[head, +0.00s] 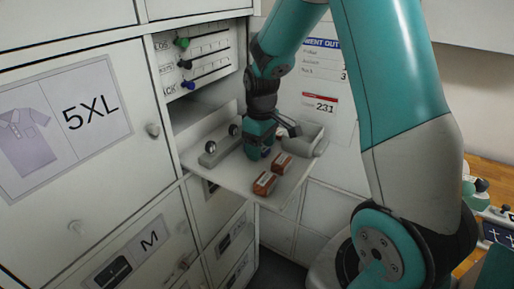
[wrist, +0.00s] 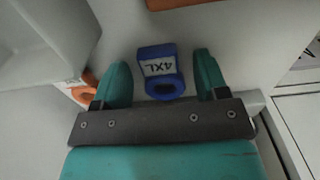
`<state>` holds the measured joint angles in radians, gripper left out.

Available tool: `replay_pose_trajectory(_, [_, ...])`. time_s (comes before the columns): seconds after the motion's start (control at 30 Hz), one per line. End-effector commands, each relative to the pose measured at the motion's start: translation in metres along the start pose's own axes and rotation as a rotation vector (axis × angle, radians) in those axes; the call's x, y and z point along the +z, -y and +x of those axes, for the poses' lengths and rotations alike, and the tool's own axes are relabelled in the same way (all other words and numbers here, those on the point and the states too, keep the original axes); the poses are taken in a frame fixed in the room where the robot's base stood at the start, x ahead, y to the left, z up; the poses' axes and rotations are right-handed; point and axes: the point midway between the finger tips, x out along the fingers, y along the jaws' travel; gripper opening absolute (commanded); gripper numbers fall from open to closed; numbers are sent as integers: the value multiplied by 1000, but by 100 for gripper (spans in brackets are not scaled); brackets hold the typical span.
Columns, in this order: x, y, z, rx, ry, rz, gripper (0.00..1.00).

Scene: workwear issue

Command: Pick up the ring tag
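The ring tag (wrist: 160,70) is a small blue piece with a white label reading 4XL and a round hole at its near end. It lies on the pale shelf board, between the two teal fingers of my gripper (wrist: 162,80) in the wrist view. The fingers are apart, with a clear gap on each side of the tag, so the gripper is open and holds nothing. In the head view my gripper (head: 260,149) is low over the board, and it hides most of the tag.
Two brown boxes (head: 265,183) lie near the front of the pull-out board (head: 232,167). A grey holder with metal knobs (head: 210,153) stands left of my gripper. A grey device (head: 309,137) stands close on the right. Cabinet doors (head: 82,125) border the left.

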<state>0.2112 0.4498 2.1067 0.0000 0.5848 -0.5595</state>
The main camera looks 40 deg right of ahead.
Motion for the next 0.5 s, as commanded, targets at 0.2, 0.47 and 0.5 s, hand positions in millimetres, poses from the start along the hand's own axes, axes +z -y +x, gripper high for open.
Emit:
replay_pose_trajectory(0.2, [0,0,0,0,0,0,22])
replay_pose_trajectory(0.47, [0,0,0,0,0,0,21])
replay_pose_trajectory(0.5, [0,0,-1,0,0,0,21])
